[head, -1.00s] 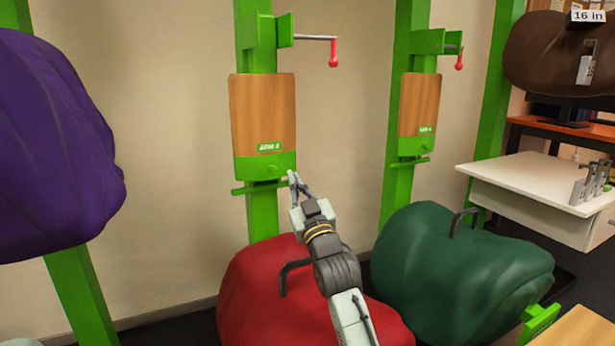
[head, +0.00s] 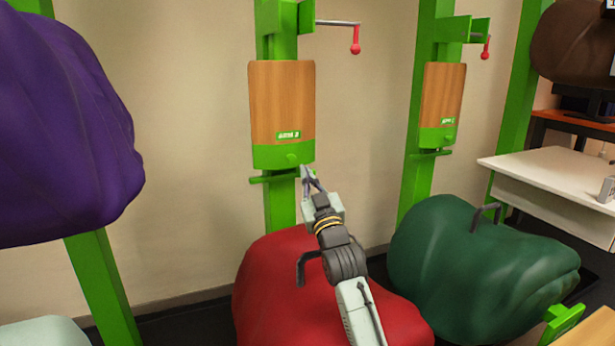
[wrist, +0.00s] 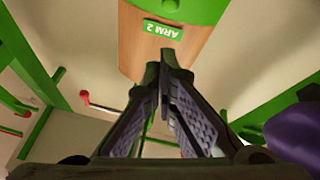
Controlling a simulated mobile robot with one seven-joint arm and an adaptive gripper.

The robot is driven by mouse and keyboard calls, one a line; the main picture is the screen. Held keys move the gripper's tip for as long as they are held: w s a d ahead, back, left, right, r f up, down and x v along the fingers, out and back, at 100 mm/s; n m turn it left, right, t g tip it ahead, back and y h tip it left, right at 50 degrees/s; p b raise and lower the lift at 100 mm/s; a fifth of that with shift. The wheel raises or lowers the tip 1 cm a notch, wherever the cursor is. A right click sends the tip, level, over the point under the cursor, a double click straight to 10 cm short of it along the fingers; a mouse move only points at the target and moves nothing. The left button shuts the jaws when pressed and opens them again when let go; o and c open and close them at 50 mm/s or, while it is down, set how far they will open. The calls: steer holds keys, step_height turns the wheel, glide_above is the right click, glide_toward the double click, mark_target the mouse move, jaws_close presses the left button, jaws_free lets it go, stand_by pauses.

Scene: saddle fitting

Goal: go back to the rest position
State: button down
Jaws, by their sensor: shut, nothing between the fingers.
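My gripper (head: 307,178) is in the middle of the head view, pointing up, just below the wooden panel (head: 282,98) labelled ARM 2 on a green post. Its fingers are together and empty. In the wrist view my gripper (wrist: 165,75) shows both dark, ridged fingers meeting at the tips. The panel's ARM 2 label (wrist: 163,29) lies beyond them in that view. I cannot tell whether the fingertips touch the green bracket under the panel.
A red saddle-shaped form (head: 270,285) with a dark handle stands below my arm. A green form (head: 485,265) stands to the right and a purple one (head: 60,130) at the left. A second wooden panel (head: 440,100) and a white table (head: 550,175) are farther right.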

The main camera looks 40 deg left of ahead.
steer(key=v, duration=0.7)
steer(key=shift+s, duration=0.1)
